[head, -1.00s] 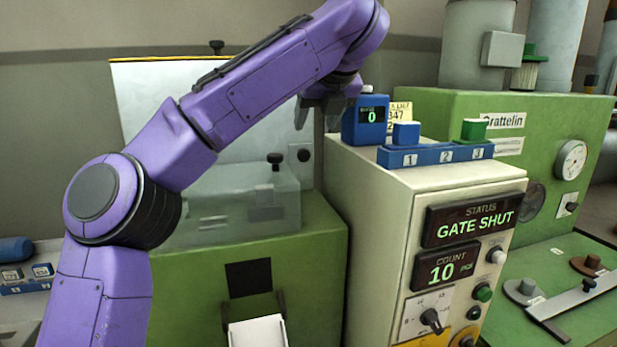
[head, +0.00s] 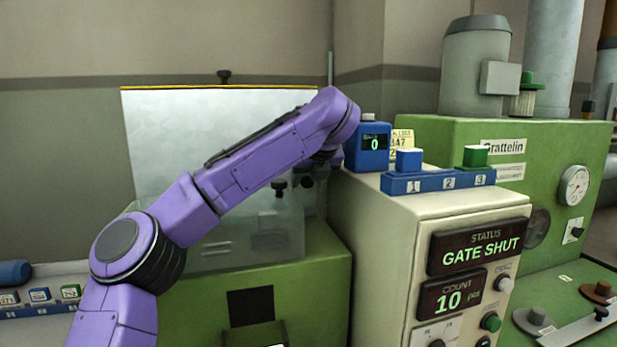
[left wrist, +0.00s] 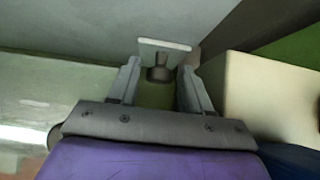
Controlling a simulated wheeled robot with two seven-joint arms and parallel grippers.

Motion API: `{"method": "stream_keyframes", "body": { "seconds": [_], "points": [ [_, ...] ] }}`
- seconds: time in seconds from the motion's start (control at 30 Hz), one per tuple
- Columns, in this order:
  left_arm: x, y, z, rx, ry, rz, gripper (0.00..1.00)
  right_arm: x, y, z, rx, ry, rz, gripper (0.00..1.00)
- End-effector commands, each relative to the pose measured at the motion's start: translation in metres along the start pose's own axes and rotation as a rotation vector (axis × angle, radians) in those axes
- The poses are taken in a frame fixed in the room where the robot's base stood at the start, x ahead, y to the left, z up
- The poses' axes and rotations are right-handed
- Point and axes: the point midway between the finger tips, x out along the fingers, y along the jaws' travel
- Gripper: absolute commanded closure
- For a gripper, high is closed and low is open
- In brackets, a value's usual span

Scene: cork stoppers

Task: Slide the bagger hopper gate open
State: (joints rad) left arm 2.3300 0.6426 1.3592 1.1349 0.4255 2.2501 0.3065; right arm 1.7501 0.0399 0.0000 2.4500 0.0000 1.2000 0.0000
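The bagger is a green machine (head: 300,275) with a clear hopper box (head: 220,250) on top. A small dark knob (head: 307,182) shows at the hopper's right, below my left forearm; it looks like the gate's handle. My left gripper (head: 322,170) is there too, mostly hidden behind my own wrist. In the left wrist view the gripper (left wrist: 160,70) is open, with a dark knob (left wrist: 160,73) on a pale plate (left wrist: 165,44) between or just beyond its fingertips. Contact cannot be told. The status display (head: 480,249) reads GATE SHUT. My right gripper is out of view.
The cream control cabinet (head: 385,240) stands close on the right of the gripper. On it are a blue counter (head: 368,160) reading 0 and a blue numbered rack (head: 420,184). A count display (head: 460,293) reads 10. A pale panel (head: 190,130) stands behind the hopper.

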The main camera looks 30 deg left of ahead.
Motion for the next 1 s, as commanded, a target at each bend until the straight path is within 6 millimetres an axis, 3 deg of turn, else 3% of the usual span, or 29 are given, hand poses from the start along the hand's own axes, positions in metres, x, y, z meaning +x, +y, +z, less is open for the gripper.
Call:
{"method": "stream_keyframes", "body": {
  "seconds": [0.03, 0.13, 0.37, 0.6, 0.9, 0.93, 1.0],
  "points": [
    [0.000, 0.000, 0.000, 0.000, 0.000, 0.000, 0.70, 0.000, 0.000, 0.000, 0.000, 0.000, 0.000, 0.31],
    [0.000, 0.000, 0.000, 0.000, 0.000, 0.000, 1.00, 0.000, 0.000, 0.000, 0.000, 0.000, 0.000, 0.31],
    [-0.008, 0.000, 0.007, 0.000, -0.001, -0.001, 1.00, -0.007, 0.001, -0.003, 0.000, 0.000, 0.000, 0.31],
    [-0.040, 0.000, 0.039, -0.002, -0.003, 0.000, 1.00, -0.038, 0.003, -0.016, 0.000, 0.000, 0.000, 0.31],
    [-0.041, 0.001, 0.041, -0.002, -0.009, -0.002, 1.00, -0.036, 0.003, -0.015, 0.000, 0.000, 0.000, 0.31],
    [-0.041, 0.001, 0.041, -0.002, -0.009, -0.002, 0.65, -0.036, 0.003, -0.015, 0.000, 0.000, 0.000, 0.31],
    [-0.041, 0.001, 0.042, -0.002, -0.010, -0.003, 0.44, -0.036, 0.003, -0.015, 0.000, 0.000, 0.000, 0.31]
  ]
}}
